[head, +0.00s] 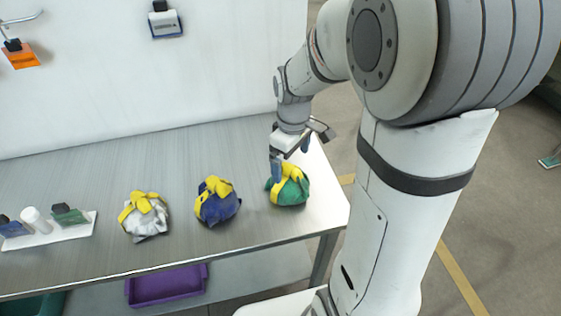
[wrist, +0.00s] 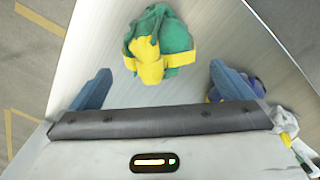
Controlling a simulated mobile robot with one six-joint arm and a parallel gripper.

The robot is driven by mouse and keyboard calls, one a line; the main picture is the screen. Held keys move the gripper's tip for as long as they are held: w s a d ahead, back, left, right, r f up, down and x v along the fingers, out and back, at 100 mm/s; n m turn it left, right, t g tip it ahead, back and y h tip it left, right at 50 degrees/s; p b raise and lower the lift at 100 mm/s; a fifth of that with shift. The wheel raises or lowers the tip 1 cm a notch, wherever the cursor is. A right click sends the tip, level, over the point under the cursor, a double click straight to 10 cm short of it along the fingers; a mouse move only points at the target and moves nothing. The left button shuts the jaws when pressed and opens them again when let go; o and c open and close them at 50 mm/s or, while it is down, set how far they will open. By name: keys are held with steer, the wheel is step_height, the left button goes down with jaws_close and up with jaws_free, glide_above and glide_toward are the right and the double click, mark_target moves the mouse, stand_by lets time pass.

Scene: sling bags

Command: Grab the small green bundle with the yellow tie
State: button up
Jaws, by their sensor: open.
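The small green bundle with the yellow tie (head: 290,190) sits at the right end of the metal table. In the wrist view the green bundle (wrist: 172,38) lies ahead of my fingers, near the top middle, with its yellow tie toward me. My gripper (head: 277,165) is just above and beside the bundle in the head view. Its two blue fingers stand wide apart in the wrist view (wrist: 158,82), with nothing between them. I cannot tell whether a finger touches the bundle.
A blue bundle with a yellow tie (head: 217,207) lies left of the green one, and a white bundle (head: 147,222) further left. A white tray (head: 50,236) with small items is at the far left. A purple bin (head: 166,285) is below the table (head: 100,185).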

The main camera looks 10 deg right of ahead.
mark_target(291, 172)
step_height(291, 172, down, 8)
steer(key=shift+r+p, duration=0.25)
steer(key=shift+p, duration=0.05)
steer(key=c, duration=0.7)
